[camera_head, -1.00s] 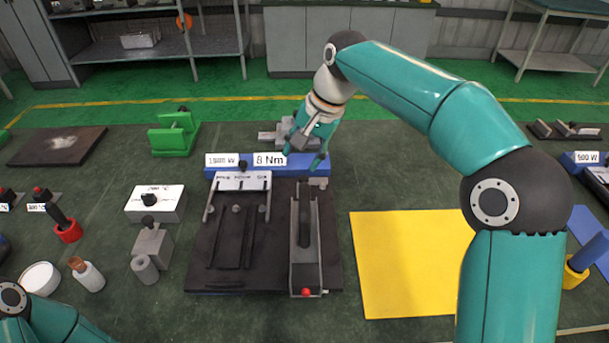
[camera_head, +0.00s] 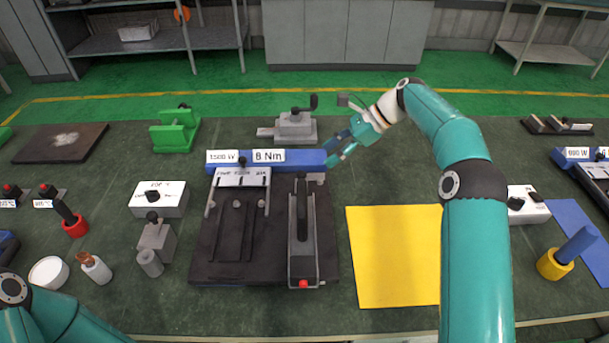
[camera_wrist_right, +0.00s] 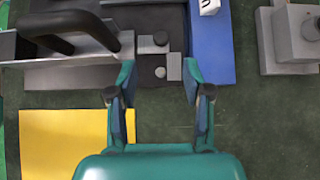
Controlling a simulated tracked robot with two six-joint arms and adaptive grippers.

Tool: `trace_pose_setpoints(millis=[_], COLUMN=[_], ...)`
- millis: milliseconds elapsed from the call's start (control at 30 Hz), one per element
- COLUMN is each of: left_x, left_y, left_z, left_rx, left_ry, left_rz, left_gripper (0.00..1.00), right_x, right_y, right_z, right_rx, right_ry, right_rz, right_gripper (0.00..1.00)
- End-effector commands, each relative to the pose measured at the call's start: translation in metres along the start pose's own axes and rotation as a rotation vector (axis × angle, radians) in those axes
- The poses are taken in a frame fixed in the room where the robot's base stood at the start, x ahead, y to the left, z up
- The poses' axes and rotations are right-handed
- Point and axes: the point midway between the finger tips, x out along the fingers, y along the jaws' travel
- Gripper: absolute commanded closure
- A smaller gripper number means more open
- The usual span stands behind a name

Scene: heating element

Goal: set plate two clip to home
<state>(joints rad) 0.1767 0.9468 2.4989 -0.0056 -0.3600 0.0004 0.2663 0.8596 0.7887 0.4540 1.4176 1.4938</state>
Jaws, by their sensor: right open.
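A dark plate (camera_head: 215,262) lies mid-table with a blue bar (camera_head: 308,159) along its back edge, labelled 1500 W and 8 Nm. A small grey clip-like block (camera_head: 316,178) is at the plate's back right corner; the right wrist view shows this block (camera_wrist_right: 174,66) beside a small knob. I cannot tell whether this is plate two. My right gripper (camera_head: 333,163) is near the blue bar's right end. In the right wrist view the open, empty gripper (camera_wrist_right: 157,88) has its fingers apart, close to the block. Only part of my left arm shows; its gripper is out of view.
A grey channel with a dark handle (camera_head: 302,220) stands on the plate's right half. A grey vise (camera_head: 295,126) stands behind the blue bar. A yellow mat (camera_head: 393,258) lies to the right. Another assembly with a 800 W label (camera_head: 577,153) is at far right.

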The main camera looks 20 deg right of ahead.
Motion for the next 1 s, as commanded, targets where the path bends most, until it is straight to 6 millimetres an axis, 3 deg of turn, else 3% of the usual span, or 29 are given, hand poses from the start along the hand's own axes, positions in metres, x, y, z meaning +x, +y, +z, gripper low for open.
trace_pose_setpoints(millis=[200, 500, 700, 967, 1000], left_x=[0.0, -0.004, -0.005, -0.004, -0.004], left_y=[0.0, 0.001, 0.002, 0.002, 0.002], left_z=[0.0, 0.0, 0.0, 0.0, 0.0], left_rx=[0.0, 0.0, 0.0, 0.0, 0.0], left_ry=[0.0, 0.001, 0.001, 0.0, 0.0], left_rz=[0.0, 0.0, 0.0, 0.0, 0.0], left_gripper=[0.49, 0.49, 0.49, 0.49, 0.49], right_x=[0.049, 0.097, 0.108, 0.109, 0.109], right_y=[0.001, 0.0, 0.0, 0.0, 0.0], right_z=[0.0, 0.0, 0.0, -0.001, -0.001], right_rx=[0.001, 0.001, 0.001, 0.001, 0.001], right_ry=[0.0, 0.0, 0.0, 0.0, 0.0], right_rz=[0.004, 0.001, -0.002, -0.002, -0.002], right_gripper=[0.5, 0.5, 0.5, 0.5, 0.57])
